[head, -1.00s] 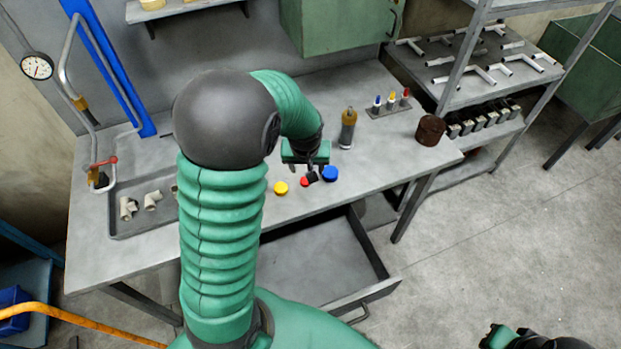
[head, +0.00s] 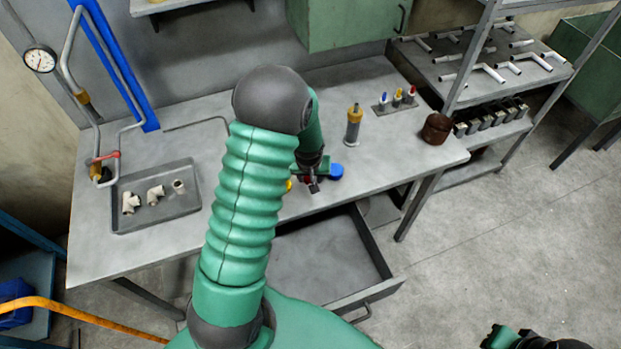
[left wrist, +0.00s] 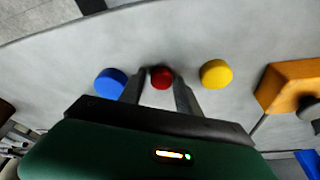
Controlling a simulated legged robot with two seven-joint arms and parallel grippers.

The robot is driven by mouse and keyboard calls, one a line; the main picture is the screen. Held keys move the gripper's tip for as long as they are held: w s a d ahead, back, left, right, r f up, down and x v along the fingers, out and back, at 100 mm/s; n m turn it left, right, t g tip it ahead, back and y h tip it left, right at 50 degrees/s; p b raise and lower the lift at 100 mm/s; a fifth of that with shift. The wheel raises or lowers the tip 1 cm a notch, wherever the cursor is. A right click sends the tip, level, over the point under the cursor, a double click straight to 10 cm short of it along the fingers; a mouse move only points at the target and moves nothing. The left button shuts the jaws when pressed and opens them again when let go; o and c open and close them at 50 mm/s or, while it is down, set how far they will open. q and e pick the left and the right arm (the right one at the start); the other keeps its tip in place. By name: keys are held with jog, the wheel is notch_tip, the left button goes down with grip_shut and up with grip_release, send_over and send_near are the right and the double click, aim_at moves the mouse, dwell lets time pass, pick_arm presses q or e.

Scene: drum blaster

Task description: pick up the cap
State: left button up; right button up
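Three caps lie on the grey workbench. In the left wrist view the red cap (left wrist: 161,77) is in the middle, with the blue cap (left wrist: 111,83) to its left and the yellow cap (left wrist: 215,74) to its right. My left gripper (left wrist: 159,78) is open, its two fingers on either side of the red cap; I cannot tell if they touch it. In the head view my left gripper (head: 312,186) is low over the bench, beside the blue cap (head: 336,170), and mostly hides the red and yellow caps. My right gripper (head: 497,337) shows partly at the lower right, away from the bench.
On the workbench (head: 260,120) are a tray (head: 190,207) with pipe fittings, a bottle (head: 353,124), a small rack (head: 398,104) and a brown can (head: 436,129). An open drawer (head: 330,262) juts out below. An orange object (left wrist: 290,85) is right of the caps in the wrist view.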

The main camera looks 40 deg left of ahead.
pick_arm(q)
jog(key=shift+a+f, duration=0.1)
jog(key=shift+a, duration=0.2)
jog(key=c, duration=0.5)
jog(key=shift+c, duration=1.2)
jog(key=shift+d, duration=0.15)
grip_shut()
